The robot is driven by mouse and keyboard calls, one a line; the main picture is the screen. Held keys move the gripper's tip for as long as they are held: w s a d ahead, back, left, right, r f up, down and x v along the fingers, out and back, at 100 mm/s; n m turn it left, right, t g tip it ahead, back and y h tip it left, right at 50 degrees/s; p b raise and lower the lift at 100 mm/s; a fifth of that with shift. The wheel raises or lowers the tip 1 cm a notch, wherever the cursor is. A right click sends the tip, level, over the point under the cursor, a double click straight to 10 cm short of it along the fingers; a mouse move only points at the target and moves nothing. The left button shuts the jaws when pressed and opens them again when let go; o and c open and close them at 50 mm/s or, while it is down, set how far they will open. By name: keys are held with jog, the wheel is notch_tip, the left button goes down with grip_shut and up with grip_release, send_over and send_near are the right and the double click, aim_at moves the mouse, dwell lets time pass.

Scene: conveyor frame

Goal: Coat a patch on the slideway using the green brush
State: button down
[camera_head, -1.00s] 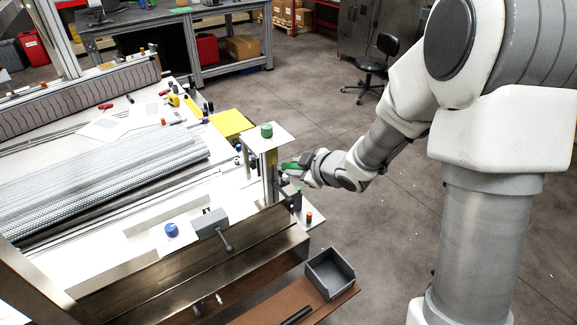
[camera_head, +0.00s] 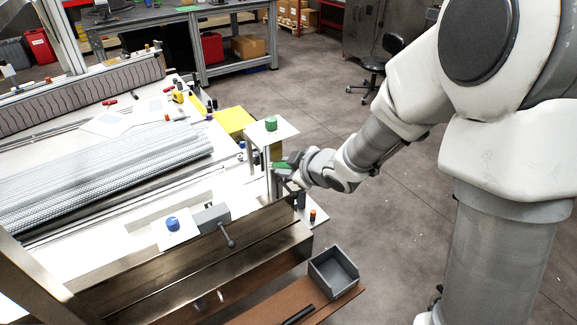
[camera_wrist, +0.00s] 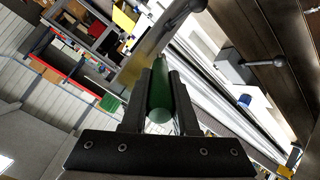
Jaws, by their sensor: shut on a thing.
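The green brush (camera_head: 281,166) shows as a small green piece at my gripper (camera_head: 287,166), beside the upright post (camera_head: 275,185) at the bench's right end. In the wrist view, its green handle (camera_wrist: 160,92) lies between the two dark fingers of my gripper (camera_wrist: 160,85), which are shut on it. The brush's bristles cannot be made out. A long steel beam (camera_head: 190,268), which looks like the slideway, runs along the front of the bench. My gripper is near its right end, and contact cannot be told.
A green pot (camera_head: 271,124) stands on a raised white plate close to my gripper. A blue pot (camera_head: 172,224) sits on another white plate. A grey block with a lever (camera_head: 213,219) is on the beam. A grey bin (camera_head: 333,272) stands at front right. The floor at right is open.

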jog(key=shift+s, duration=0.1)
jog(key=shift+s+d, duration=0.55)
jog(key=shift+s, duration=0.25)
jog(key=shift+s+d, duration=0.6)
jog(key=shift+s, duration=0.2)
jog(key=shift+s+d, duration=0.55)
jog(key=shift+s, duration=0.25)
jog(key=shift+s+d+p, duration=0.2)
jog(key=shift+s+d, duration=0.25)
jog(key=shift+s, duration=0.2)
jog(key=shift+s+d+p, duration=0.2)
jog(key=shift+s+d, duration=0.2)
jog(key=shift+s, duration=0.2)
jog(key=shift+w+a+b, duration=0.2)
jog(key=shift+w+a, duration=0.5)
jog(key=shift+w, duration=0.35)
jog(key=shift+w+a+b, duration=0.15)
jog(key=shift+w+a, duration=0.6)
jog(key=shift+w, duration=0.25)
jog(key=shift+w+a+b, duration=0.2)
jog(key=shift+w+a, duration=0.5)
jog(key=shift+w, duration=0.35)
jog(key=shift+w+a, duration=0.4)
jog(key=shift+w, duration=0.25)
